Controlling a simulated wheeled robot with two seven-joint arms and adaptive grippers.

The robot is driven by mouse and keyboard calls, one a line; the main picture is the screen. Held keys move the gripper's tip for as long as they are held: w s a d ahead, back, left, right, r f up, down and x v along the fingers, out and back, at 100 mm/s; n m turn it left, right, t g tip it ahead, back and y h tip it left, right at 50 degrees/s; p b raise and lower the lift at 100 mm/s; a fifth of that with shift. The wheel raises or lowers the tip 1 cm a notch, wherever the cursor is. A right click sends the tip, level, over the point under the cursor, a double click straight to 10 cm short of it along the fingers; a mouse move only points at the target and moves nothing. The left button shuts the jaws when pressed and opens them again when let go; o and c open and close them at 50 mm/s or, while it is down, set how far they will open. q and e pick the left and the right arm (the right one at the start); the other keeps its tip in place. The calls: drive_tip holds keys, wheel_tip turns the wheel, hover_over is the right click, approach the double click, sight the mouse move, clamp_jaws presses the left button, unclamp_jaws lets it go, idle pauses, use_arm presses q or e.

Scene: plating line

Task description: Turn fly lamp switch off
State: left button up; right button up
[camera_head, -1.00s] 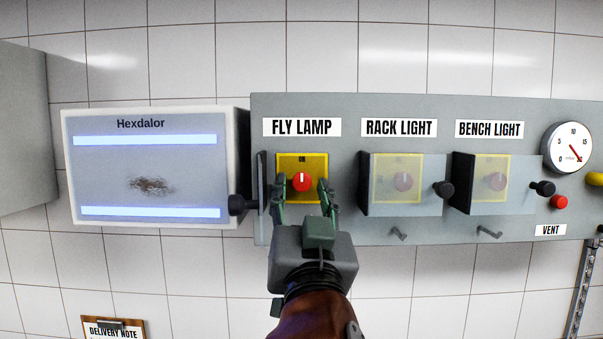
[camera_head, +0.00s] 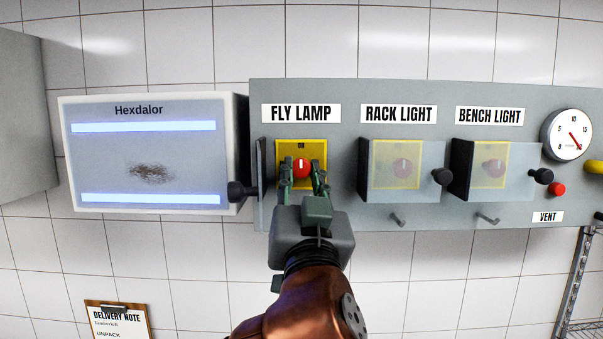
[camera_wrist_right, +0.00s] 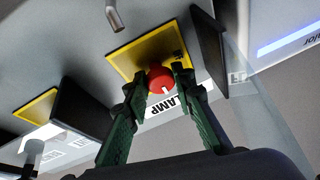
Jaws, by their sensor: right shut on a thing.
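The fly lamp switch is a red round knob (camera_head: 302,166) with a white mark, on a yellow plate (camera_head: 318,150) under the FLY LAMP label (camera_head: 301,113). The mark points up to ON. My right gripper (camera_head: 303,186) is shut on the knob from below, one finger on each side. In the right wrist view the red knob (camera_wrist_right: 161,79) sits between the green fingertips (camera_wrist_right: 159,83). The fly lamp's cover stands swung open to the left. The Hexdalor fly lamp (camera_head: 150,185) has both light bars lit. My left gripper is not in view.
The rack light switch (camera_head: 397,166) and bench light switch (camera_head: 493,166) sit behind shut clear covers with black knobs, to the right. Hooks (camera_head: 398,219) stick out below. A gauge (camera_head: 567,134) and red button (camera_head: 557,189) are further right. A clipboard (camera_head: 119,320) hangs lower left.

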drive_tip(key=shift+n, duration=0.3)
clamp_jaws()
drive_tip(key=n+y+b, duration=0.2)
drive_tip(key=n+y, duration=0.1)
drive_tip(key=n, duration=0.2)
drive_tip(key=shift+s+d+g, duration=0.1)
drive_tip(key=shift+g, duration=0.3)
drive_tip(key=n+g+y+b, duration=0.1)
drive_tip(key=n, duration=0.2)
drive_tip(key=shift+r+n, duration=0.1)
drive_tip(key=shift+n, duration=0.2)
drive_tip(key=n+g+y, duration=0.1)
drive_tip(key=n, duration=0.2)
drive_tip(key=shift+d+r+b, duration=0.1)
drive_tip(key=shift+b, duration=0.25)
drive_tip(key=n+g, duration=0.2)
drive_tip(key=n, duration=0.3)
drive_tip(key=shift+r, duration=0.1)
drive_tip(key=n+g+p, duration=0.1)
drive_tip(key=n, duration=0.1)
drive_tip(key=shift+n, duration=0.4)
drive_tip(key=shift+n+g, duration=0.3)
drive_tip(key=shift+n, duration=0.2)
drive_tip(key=o, duration=1.1)
unclamp_jaws()
